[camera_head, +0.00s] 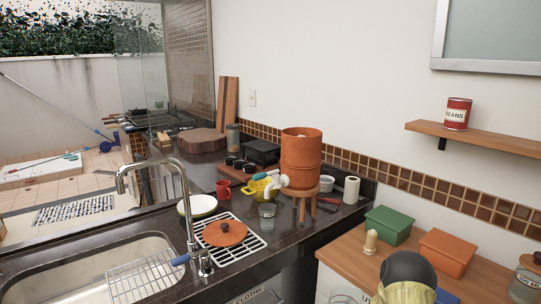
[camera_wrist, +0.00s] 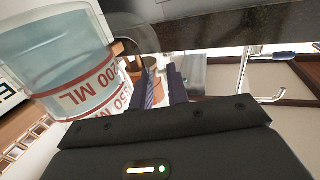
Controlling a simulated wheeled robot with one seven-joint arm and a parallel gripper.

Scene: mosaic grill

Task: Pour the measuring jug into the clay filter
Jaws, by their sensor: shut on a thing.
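The clay filter (camera_head: 301,162) is a two-part terracotta cylinder upright on a wooden stool on the dark counter. Its top looks open, and a round terracotta lid (camera_head: 221,233) lies apart on the wire rack by the sink. The measuring jug (camera_wrist: 70,60) fills the left of the wrist view, clear with red ML markings and bluish contents.
A glass (camera_head: 267,214) stands below the filter's spout, with a yellow pot (camera_head: 256,189) and red mug (camera_head: 223,189) nearby. A paper roll (camera_head: 351,190) stands right of it. Green (camera_head: 388,225) and orange (camera_head: 446,252) boxes sit on the wooden counter. A shelf (camera_head: 475,139) juts from the wall.

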